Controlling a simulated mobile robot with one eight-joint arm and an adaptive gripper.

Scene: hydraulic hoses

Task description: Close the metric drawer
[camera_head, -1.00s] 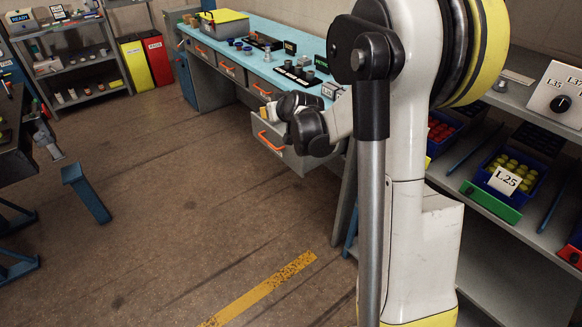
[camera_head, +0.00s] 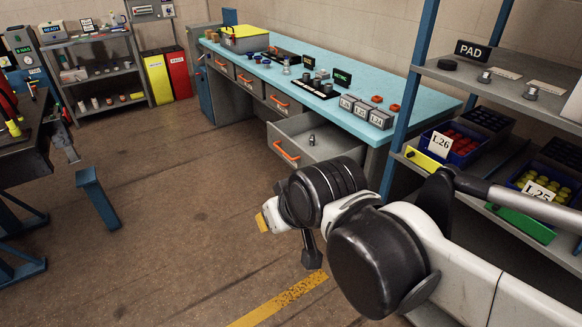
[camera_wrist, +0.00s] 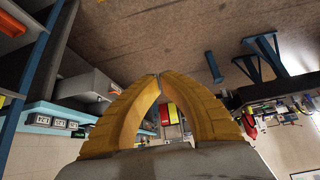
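The grey drawer (camera_head: 331,147) with an orange handle (camera_head: 285,150) stands open at the right end of the blue-topped workbench (camera_head: 400,77), below the METRIC sign (camera_head: 342,77). A small metal fitting (camera_head: 311,140) stands inside it. My gripper (camera_head: 262,222) is in front of and below the drawer, apart from it; my wrist hides most of the gripper in the head view. In the wrist view its yellow fingers (camera_wrist: 158,76) meet at the tips with nothing seen between them. A grey drawer-like box (camera_wrist: 88,87) shows left of the fingers there.
Several grey label blocks (camera_head: 364,107) and fittings stand on the bench top. A blue-posted shelf with part bins (camera_head: 455,146) stands close on the right. Another dark bench (camera_head: 30,145) is at the far left. The floor (camera_head: 180,195) between is clear.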

